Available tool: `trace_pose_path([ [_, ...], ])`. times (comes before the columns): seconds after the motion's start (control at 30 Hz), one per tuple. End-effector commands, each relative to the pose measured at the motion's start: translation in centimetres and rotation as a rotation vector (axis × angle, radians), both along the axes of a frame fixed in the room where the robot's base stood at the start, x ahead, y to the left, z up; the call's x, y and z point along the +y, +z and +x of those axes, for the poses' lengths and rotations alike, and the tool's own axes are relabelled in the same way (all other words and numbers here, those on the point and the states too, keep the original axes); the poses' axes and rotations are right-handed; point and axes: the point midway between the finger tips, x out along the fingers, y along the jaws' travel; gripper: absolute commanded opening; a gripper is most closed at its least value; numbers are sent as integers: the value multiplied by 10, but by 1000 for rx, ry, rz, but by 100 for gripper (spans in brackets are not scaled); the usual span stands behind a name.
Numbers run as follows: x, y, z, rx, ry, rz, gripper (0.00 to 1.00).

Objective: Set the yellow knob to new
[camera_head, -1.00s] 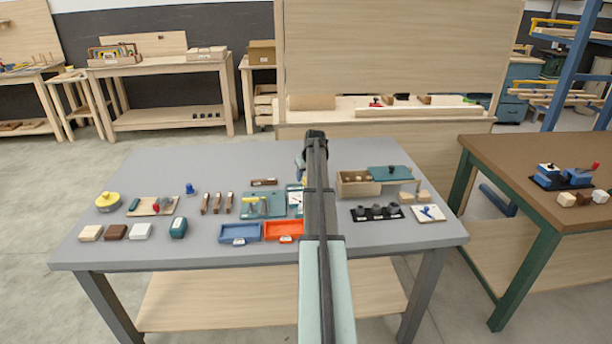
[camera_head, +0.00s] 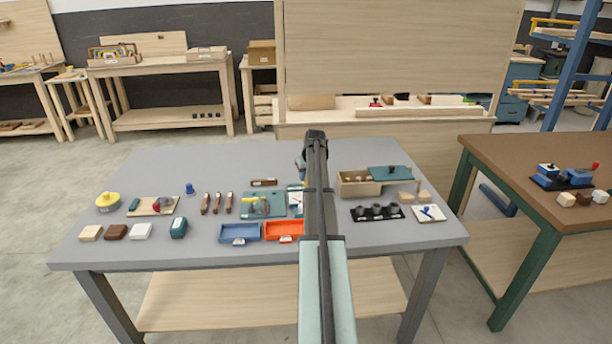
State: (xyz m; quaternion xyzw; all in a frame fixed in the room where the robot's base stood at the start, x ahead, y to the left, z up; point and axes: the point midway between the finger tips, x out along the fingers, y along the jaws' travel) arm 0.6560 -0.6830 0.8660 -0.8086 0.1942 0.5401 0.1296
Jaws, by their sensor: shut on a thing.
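My gripper (camera_head: 301,176) hangs down behind my own arm, near the middle of the grey table. Only its left side shows; the fingertips are mostly hidden. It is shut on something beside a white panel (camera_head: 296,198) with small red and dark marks. A small yellow bit shows at the gripper, likely the yellow knob, but its pointer and setting cannot be read. A teal board (camera_head: 277,206) with a yellow handle-like part (camera_head: 262,204) lies just left of the panel. A round box with a yellow top (camera_head: 107,198) stands at the far left.
A blue tray (camera_head: 240,240) and an orange tray (camera_head: 283,238) lie at the table's front edge. A wooden box (camera_head: 357,190) and a black rack (camera_head: 377,220) stand to the right. Blocks and tools lie at left. The back of the table is clear.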

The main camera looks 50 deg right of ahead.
Motion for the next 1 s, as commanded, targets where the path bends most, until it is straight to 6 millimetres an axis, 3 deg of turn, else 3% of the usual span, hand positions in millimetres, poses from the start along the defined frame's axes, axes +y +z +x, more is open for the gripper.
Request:
trace_pose_path([
  [0.33, 21, 0, 21, 1, 1, 1, 0],
  [0.6, 21, 0, 21, 0, 0, 0, 0],
  [0.63, 21, 0, 21, 0, 0, 0, 24],
  [0.87, 21, 0, 21, 0, 0, 0, 46],
  [1.0, 21, 0, 21, 0, 0, 0, 48],
])
